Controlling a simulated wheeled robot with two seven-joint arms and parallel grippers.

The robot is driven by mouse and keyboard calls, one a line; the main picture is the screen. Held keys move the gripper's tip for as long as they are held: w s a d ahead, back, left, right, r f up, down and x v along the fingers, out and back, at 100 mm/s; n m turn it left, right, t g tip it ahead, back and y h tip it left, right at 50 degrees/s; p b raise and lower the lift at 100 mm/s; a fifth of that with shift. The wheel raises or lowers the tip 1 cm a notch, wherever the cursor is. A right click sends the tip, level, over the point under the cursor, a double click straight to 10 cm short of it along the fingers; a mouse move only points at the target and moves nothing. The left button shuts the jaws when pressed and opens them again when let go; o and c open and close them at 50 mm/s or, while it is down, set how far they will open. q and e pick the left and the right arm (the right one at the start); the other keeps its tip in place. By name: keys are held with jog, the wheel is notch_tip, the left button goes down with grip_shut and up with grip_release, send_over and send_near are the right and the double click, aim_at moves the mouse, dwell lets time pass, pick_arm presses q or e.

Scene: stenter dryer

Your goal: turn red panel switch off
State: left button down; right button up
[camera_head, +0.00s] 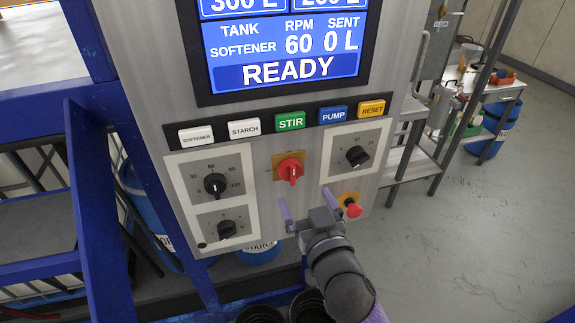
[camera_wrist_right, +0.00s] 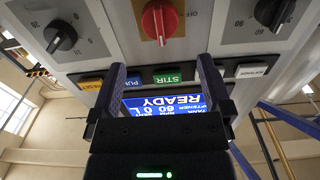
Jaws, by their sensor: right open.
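The red panel switch (camera_head: 290,170) is a rotary knob on a yellow plate in the middle of the grey control panel. Its ridge stands roughly vertical. In the right wrist view the red switch (camera_wrist_right: 160,20) shows upside down at the top, with the label OFF beside it. My right gripper (camera_head: 307,203) is open and empty, just below the switch in the head view and apart from it. In the wrist view its two fingers (camera_wrist_right: 161,68) stand spread, one to each side of the switch's line. My left gripper is not in view.
Black dials (camera_head: 215,185), (camera_head: 357,156) flank the switch. Push buttons (camera_head: 291,121) and a screen (camera_head: 285,45) reading READY are above. A red mushroom button (camera_head: 352,207) sits close to my right gripper. Blue frame posts (camera_head: 90,200) stand left; the floor (camera_head: 460,230) at right is clear.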

aim_at(292, 179)
jog(key=x, duration=0.7)
jog(key=shift+w+a+f, duration=0.1)
jog(key=shift+w+f, duration=0.05)
jog(key=shift+w, duration=0.1)
jog(key=c, duration=1.2)
jog(key=n, duration=0.4)
jog(key=shift+a+n, duration=0.1)
jog(key=shift+n, duration=0.2)
jog(key=n, duration=0.4)
jog(key=shift+s+n, duration=0.1)
jog(key=shift+n, duration=0.2)
jog(key=n, duration=0.4)
jog(key=shift+a+f+n, duration=0.1)
jog(key=shift+n, duration=0.2)
jog(key=shift+f+n+p, duration=0.15)
jog(key=shift+n+p, duration=0.15)
jog(key=shift+n, duration=1.8)
